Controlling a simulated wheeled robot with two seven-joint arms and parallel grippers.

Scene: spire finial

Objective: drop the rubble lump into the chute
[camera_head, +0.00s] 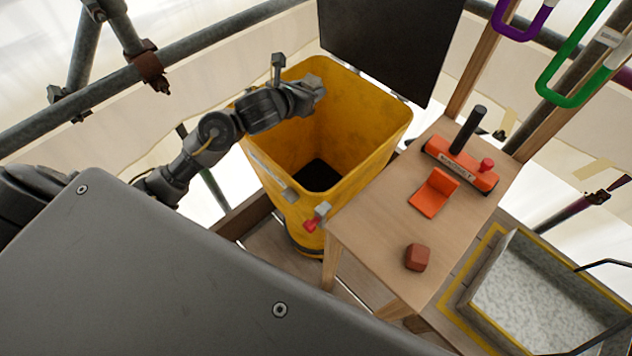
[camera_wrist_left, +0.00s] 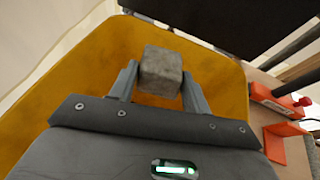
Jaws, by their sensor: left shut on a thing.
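The rubble lump (camera_wrist_left: 161,71) is a grey, rough block. My left gripper (camera_wrist_left: 158,84) is shut on it, with one finger on each side. In the head view my left gripper (camera_head: 308,90) reaches in from the left over the mouth of the chute, and the lump (camera_head: 316,84) shows small at its tip. The chute (camera_head: 375,135) is a yellow, worn, square-mouthed hopper with a dark hole at its bottom. In the left wrist view its yellow wall (camera_wrist_left: 75,75) lies behind and around the lump. My right gripper is not in view.
A wooden table (camera_head: 375,220) stands right of the chute, bearing an orange tool holder (camera_head: 460,165), an orange bracket (camera_head: 434,193) and a reddish-brown block (camera_head: 417,257). A black panel (camera_head: 390,40) rises behind the chute. A grey tray (camera_head: 530,300) lies at lower right.

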